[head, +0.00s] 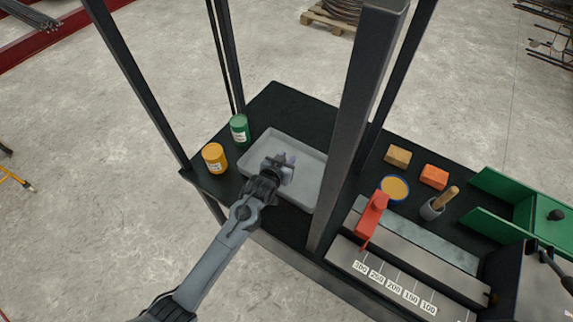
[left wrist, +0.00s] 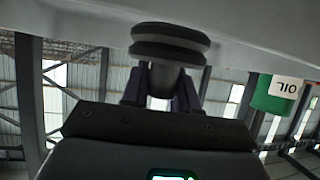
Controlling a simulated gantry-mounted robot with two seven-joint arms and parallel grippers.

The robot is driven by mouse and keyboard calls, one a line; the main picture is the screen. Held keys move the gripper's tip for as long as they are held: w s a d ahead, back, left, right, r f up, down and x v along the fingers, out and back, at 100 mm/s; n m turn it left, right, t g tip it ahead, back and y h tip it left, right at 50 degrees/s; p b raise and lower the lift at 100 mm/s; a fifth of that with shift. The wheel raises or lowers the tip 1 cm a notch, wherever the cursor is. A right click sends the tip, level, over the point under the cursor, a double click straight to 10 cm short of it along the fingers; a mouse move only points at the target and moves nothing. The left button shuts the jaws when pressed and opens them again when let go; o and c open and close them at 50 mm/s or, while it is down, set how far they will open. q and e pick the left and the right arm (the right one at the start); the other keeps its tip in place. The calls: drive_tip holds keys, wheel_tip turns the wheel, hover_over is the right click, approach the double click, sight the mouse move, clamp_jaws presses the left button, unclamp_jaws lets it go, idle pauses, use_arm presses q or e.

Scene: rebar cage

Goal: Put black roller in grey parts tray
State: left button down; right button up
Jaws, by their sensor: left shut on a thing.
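The grey parts tray (head: 313,158) lies on the dark bench top, with its floor empty where I can see it. My left gripper (head: 286,162) reaches in over the tray, near its middle. In the left wrist view, my left gripper's fingers (left wrist: 161,84) are shut on the black roller (left wrist: 170,45), a dark grooved round piece. The pale tray (left wrist: 65,22) spans the top of that upside-down view, close to the roller; I cannot tell whether they touch. In the head view the gripper mostly hides the roller. My right gripper is not in view.
A yellow can (head: 214,157) and a green can (head: 239,130) stand left of the tray. A dark upright post (head: 352,130) rises at the tray's right. Beyond it are wooden and orange blocks, a yellow-topped tin (head: 394,188) and a red tool (head: 372,217).

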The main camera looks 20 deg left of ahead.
use_arm(q)
drive_tip(key=shift+f, duration=1.5)
drive_tip(key=c, duration=0.9)
unclamp_jaws()
drive_tip(key=shift+f, duration=0.15)
drive_tip(key=shift+o, duration=0.2)
drive_tip(key=shift+s+r, duration=0.25)
drive_tip(key=s+r+g, duration=0.1)
drive_tip(key=s+g, duration=0.2)
drive_tip(key=s, duration=0.9)
drive_tip(key=s+a+r+m+g+p, duration=0.1)
drive_tip(key=s+r+g, duration=0.1)
drive_tip(key=s, duration=0.9)
drive_tip(key=s+a+r+g, duration=0.1)
drive_tip(key=s+g, duration=0.3)
drive_tip(key=s, duration=0.8)
drive_tip(key=shift+s+r+m, duration=0.3)
drive_tip(key=shift+s+r, duration=0.05)
